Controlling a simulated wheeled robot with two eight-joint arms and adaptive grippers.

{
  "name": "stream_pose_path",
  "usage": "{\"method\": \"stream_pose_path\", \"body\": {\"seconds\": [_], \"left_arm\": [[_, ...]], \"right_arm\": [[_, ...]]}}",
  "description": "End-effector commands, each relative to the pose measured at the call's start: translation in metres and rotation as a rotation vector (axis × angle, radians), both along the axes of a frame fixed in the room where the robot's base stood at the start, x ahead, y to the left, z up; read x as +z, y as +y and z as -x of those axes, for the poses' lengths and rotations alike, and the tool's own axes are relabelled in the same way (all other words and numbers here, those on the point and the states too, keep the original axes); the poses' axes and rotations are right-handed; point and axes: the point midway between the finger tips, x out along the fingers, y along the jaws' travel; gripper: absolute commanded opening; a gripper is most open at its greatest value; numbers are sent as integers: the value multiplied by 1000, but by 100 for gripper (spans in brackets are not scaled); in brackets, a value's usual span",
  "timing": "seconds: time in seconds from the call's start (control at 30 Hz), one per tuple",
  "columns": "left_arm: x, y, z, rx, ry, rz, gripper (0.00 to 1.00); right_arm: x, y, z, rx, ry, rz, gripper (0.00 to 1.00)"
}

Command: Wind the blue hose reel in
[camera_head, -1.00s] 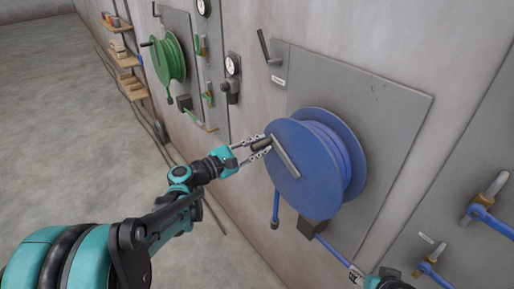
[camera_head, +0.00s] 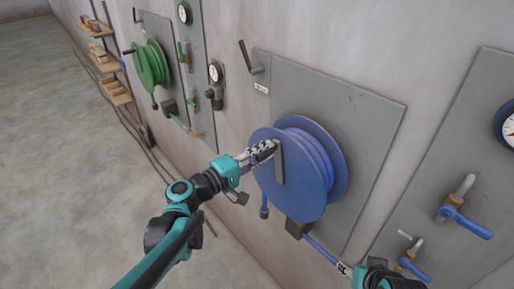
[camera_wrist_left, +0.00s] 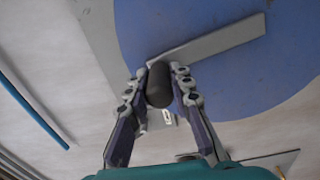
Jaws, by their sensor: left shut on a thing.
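The blue hose reel (camera_head: 310,198) is mounted on a grey wall panel. Its grey crank arm (camera_head: 280,165) stands nearly upright on the front disc, with the dark handle at its upper end. My left gripper (camera_head: 262,151) is at this handle. In the left wrist view, my left gripper (camera_wrist_left: 158,88) is shut on the dark crank handle (camera_wrist_left: 159,92), a finger on each side. The blue hose (camera_head: 322,247) runs from a dark guide (camera_head: 299,229) under the reel down to the right. My right gripper (camera_head: 347,270) is partly in view by the hose; its fingers are too small to judge.
A green hose reel (camera_head: 151,66) with gauges hangs farther along the wall at left. A lever (camera_head: 246,57) stands above the blue reel's panel. Blue-handled valves (camera_head: 465,222) are at right. Shelves (camera_head: 104,61) are at far left. The floor at left is clear.

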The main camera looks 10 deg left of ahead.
Motion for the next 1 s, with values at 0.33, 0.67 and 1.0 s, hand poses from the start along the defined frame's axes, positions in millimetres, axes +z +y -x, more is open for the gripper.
{"method": "stream_pose_path", "body": {"seconds": [0.33, 0.67, 1.0], "left_arm": [[2, -15, 12, -4, -92, -117, 0], [1, -18, 14, -4, -111, -143, 0], [1, -18, 14, -4, -111, -143, 43]], "right_arm": [[5, 0, 0, 0, 0, 0, 50], [5, 0, 0, 0, 0, 0, 50], [5, 0, 0, 0, 0, 0, 50]]}}
